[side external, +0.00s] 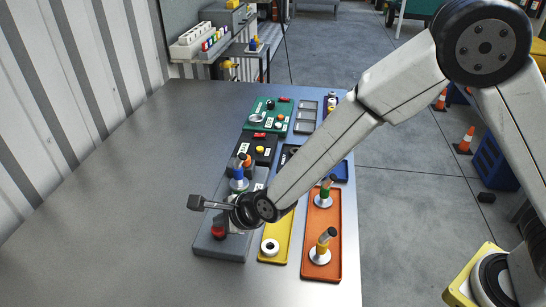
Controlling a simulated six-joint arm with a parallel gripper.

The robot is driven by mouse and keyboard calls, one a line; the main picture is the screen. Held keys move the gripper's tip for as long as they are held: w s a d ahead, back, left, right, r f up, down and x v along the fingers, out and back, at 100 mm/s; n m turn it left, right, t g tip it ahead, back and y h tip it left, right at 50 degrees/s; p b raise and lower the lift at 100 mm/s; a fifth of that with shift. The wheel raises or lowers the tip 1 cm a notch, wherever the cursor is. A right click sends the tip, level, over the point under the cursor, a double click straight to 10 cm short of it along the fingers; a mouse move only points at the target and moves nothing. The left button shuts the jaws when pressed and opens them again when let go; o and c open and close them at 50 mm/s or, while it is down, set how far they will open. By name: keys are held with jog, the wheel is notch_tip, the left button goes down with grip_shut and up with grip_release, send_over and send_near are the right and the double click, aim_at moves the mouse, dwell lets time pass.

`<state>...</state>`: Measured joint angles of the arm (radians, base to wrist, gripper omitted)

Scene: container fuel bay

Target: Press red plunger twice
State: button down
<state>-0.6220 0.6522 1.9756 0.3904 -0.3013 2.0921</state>
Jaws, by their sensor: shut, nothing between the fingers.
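The red plunger (219,230) is a red knob standing on a grey box-shaped base (222,248) near the middle of the bench. My gripper (236,222) is just right of and close to the plunger, above the grey base. It is shut and holds nothing. My wrist hides most of the fingers and part of the base. I cannot tell whether the fingers touch the plunger.
A blue-topped fitting (239,178) stands just behind my wrist. A yellow tray (271,257) with a white ring and an orange tray (321,272) with upright fittings lie to the right. A green panel (269,116) is farther back. The bench's left side is clear.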

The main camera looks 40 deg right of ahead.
aim_at(222, 228)
jog(key=shift+f, duration=0.5)
dwell(0.7)
jog(key=shift+r, duration=1.75)
jog(key=shift+r, duration=0.1)
jog(key=shift+r, duration=2.45)
jog(key=shift+r, duration=0.2)
dwell(0.8)
jog(key=shift+r, duration=1.65)
